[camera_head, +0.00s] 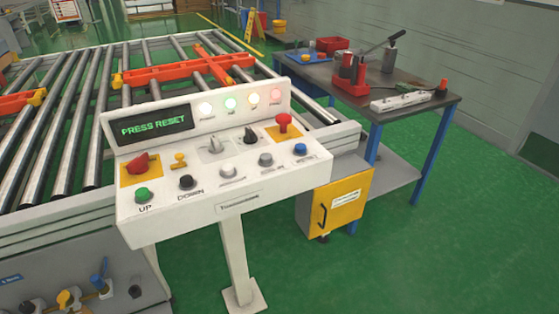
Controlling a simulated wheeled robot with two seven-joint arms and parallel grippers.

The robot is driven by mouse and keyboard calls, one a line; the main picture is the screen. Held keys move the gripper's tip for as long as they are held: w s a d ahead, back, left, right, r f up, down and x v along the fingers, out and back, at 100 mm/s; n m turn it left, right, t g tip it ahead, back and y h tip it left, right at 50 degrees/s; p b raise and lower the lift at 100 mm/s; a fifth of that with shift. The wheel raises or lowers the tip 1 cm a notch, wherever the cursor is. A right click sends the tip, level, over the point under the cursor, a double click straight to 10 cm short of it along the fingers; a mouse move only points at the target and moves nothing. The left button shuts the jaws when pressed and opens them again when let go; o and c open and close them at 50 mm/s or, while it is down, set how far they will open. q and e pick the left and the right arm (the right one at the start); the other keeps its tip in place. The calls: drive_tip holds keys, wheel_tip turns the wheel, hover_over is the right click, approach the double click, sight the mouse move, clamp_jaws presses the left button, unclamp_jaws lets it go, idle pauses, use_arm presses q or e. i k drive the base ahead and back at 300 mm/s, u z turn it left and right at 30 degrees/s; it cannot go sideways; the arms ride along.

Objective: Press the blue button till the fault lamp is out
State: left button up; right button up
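The blue button (300,149) is at the right end of the front row on the white control console (238,212). Nothing touches or covers it. A row of small lamps stands on the console's raised back panel. The rightmost, a red lamp (276,96), glows pinkish red; its label is too small to read surely. The display (154,123) reads "PRESS RESET". Neither of my grippers is in view.
A red mushroom button (284,122) stands just behind the blue button. A grey button (265,160) is to its left. The roller conveyor (85,140) lies behind the console. A workbench (420,110) with tools stands at right.

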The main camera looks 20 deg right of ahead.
sight(299, 148)
drive_tip(key=u, duration=2.05)
drive_tip(key=k, duration=0.45)
drive_tip(key=z, duration=1.45)
